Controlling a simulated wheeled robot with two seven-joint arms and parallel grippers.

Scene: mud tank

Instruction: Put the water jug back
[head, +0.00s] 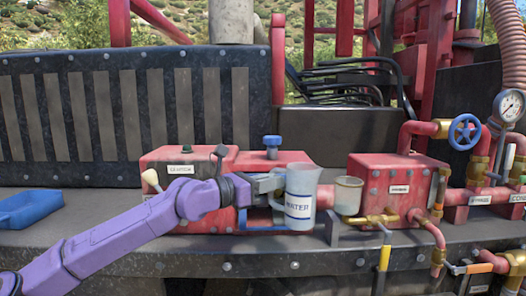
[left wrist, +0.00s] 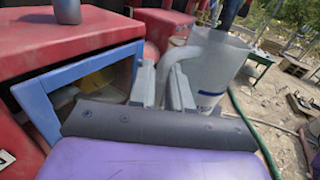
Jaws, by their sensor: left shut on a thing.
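The water jug (head: 300,203) is a translucent, pale container with a blue-lettered WATER label. It is upright in front of the red box with the blue knob. My left gripper (head: 277,187) reaches it from the left and is shut on its handle. In the left wrist view the jug (left wrist: 218,68) stands just past my left gripper (left wrist: 168,88), its curved handle between the fingers. I cannot tell whether the jug's base touches anything. My right gripper does not show.
A pale cup (head: 348,194) is close to the jug's right, by a red valve box (head: 390,186) with brass fittings. A blue tray (head: 30,208) lies at the left on the dark ledge (head: 90,212). A blue-framed opening (left wrist: 85,75) is left of the fingers in the wrist view.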

